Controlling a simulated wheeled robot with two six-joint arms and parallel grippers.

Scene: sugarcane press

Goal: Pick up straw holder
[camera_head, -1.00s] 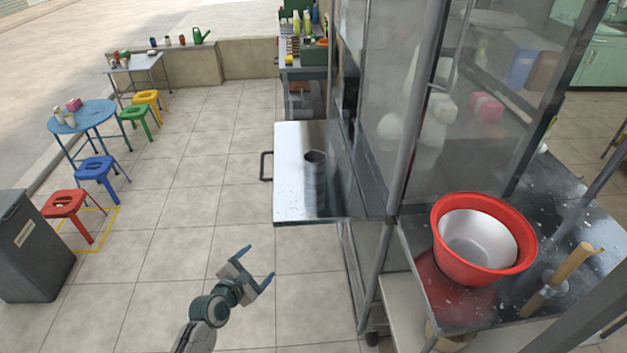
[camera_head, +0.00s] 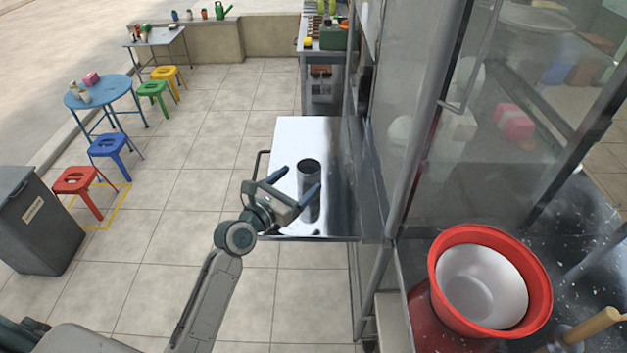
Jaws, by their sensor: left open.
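The straw holder looks like a grey metal cylinder (camera_head: 310,172) with an open, dark top. It stands upright on a shiny metal side shelf (camera_head: 290,135). My left gripper (camera_head: 300,179) is open, at the near left of the cylinder. In the picture its two fingers lie on either side of the cylinder, overlapping its lower part. I cannot tell whether they touch it. The lower part of the cylinder is partly hidden by the gripper. My right gripper is not in view.
A glass-sided stall with metal posts (camera_head: 425,120) stands right of the shelf. A red basin (camera_head: 437,270) with a white bowl (camera_head: 482,285) is at the lower right. A grey bin (camera_head: 35,225), stools and a blue table (camera_head: 100,92) are at the left. The tiled floor between is clear.

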